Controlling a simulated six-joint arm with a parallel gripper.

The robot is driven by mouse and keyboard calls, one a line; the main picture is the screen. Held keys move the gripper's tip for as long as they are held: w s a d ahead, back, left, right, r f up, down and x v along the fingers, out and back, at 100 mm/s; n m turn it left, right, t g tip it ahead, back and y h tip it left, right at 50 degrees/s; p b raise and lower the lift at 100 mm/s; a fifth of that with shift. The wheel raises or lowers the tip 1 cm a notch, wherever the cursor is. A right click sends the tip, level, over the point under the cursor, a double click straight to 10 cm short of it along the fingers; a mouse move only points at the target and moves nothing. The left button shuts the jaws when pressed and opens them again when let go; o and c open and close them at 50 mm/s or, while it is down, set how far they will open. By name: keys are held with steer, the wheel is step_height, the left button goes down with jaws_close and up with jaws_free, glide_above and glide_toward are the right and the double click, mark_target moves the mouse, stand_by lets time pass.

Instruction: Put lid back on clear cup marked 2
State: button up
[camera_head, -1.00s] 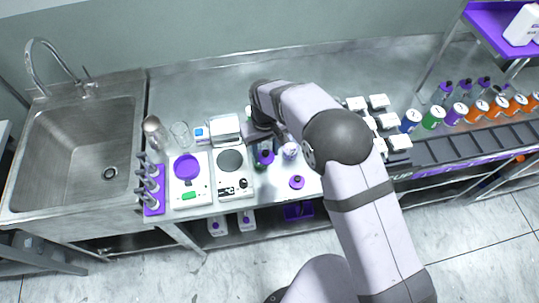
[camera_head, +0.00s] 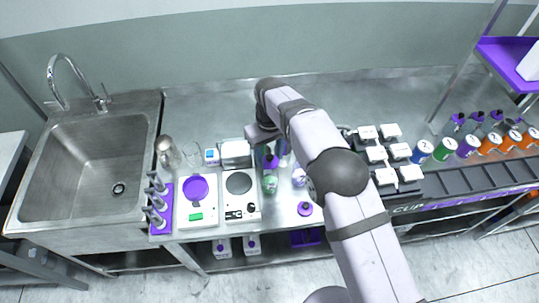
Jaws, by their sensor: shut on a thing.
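My gripper (camera_head: 262,137) is over the bench behind the cups, partly hidden by my own wrist. A dark lid with purple (camera_head: 270,161) hangs just below it and appears held; the contact itself is hidden. A clear cup with green contents (camera_head: 270,184) stands upright below and in front of the lid, apart from it. A second dark and purple lid (camera_head: 305,209) lies near the front edge. A small white-topped container (camera_head: 298,177) stands right of the green cup. The marking 2 is not readable on any cup.
A round-plate scale (camera_head: 238,184) and a device with a purple dish (camera_head: 197,188) stand to the left. A pipette stand (camera_head: 160,206) and the sink (camera_head: 85,160) lie farther left. White boxes (camera_head: 375,154) and colored cans (camera_head: 444,150) stand on the right.

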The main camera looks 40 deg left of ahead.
steer(key=shift+f, duration=0.15)
steer(key=shift+f+b, duration=1.95)
steer(key=shift+f, duration=1.05)
steer(key=shift+f, duration=0.2)
stand_by(0.5)
steer(key=o, duration=1.6)
steer(key=shift+c, duration=0.2)
steer(key=shift+r, duration=0.1)
steer(key=shift+r+p, duration=2)
steer(key=shift+r, duration=1.45)
